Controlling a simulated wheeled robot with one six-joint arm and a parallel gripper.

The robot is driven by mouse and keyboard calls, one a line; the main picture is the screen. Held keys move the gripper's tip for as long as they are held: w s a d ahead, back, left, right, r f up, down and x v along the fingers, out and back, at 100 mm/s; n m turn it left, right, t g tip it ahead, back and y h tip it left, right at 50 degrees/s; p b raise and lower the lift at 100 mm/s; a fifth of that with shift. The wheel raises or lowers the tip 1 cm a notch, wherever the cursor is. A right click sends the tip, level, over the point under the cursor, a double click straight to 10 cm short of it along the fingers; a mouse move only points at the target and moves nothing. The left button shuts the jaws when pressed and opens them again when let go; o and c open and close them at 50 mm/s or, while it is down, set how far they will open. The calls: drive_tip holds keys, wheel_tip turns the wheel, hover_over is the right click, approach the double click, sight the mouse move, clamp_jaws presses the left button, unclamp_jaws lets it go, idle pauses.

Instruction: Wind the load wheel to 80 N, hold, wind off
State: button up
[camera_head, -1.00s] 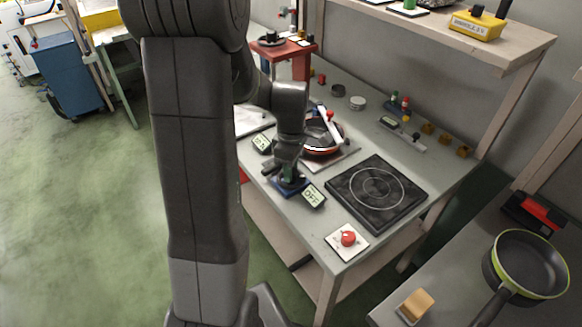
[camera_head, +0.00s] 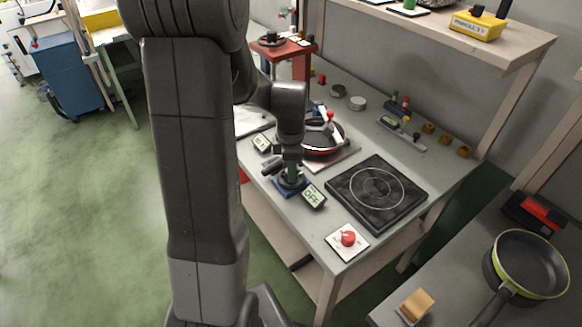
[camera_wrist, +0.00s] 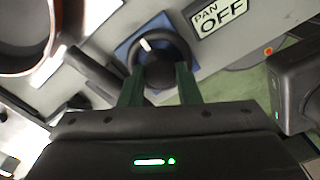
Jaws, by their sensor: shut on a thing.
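The load wheel (camera_wrist: 158,62) is a dark round wheel with a white mark on its rim, on a blue base (camera_wrist: 122,48). The blue base also shows in the head view (camera_head: 283,187), where my gripper hides most of the wheel. My gripper (camera_wrist: 160,82) points down with its two green fingers shut on the wheel; it is at the bench's front edge in the head view (camera_head: 291,176). A small display (camera_wrist: 219,17) beside the wheel reads "PAN OFF"; it also shows in the head view (camera_head: 312,196). I see no newton figure I can read.
A pan (camera_head: 322,152) with a white lever across it sits just behind my gripper. A black hob (camera_head: 376,191) and a red button (camera_head: 348,238) lie to the right. A second display (camera_head: 261,143) is at left. Another pan (camera_head: 529,262) stands on the right-hand table.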

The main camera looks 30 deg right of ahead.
drive_tip(key=shift+r, duration=0.1)
drive_tip(key=o, duration=1)
wheel_tip(320, 180, up, 14)
drive_tip(key=shift+f, duration=0.1)
drive_tip(key=shift+w, duration=0.1)
wheel_tip(320, 180, down, 14)
idle(0.7)
